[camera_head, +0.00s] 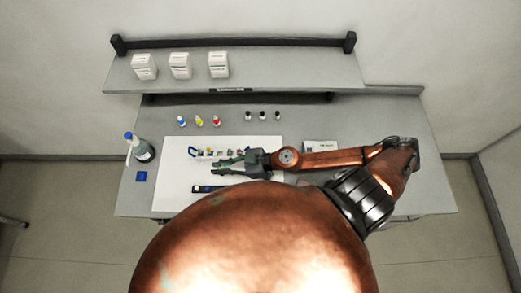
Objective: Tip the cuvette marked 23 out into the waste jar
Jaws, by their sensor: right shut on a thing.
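My right gripper (222,166) reaches in from the right over the white mat, with its fingers pointing left. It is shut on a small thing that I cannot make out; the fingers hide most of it. A row of small pieces (239,152) sits just behind the gripper, partly covered by it. No number 23 can be read on anything. My left gripper is not in view.
The white mat (170,172) carries a dark strip (208,188) near its front. Small bottles with blue, yellow and red marks (199,121) and dark vials (263,115) stand behind. White boxes (180,67) sit on the raised shelf (290,75). A blue square (141,176) lies at left.

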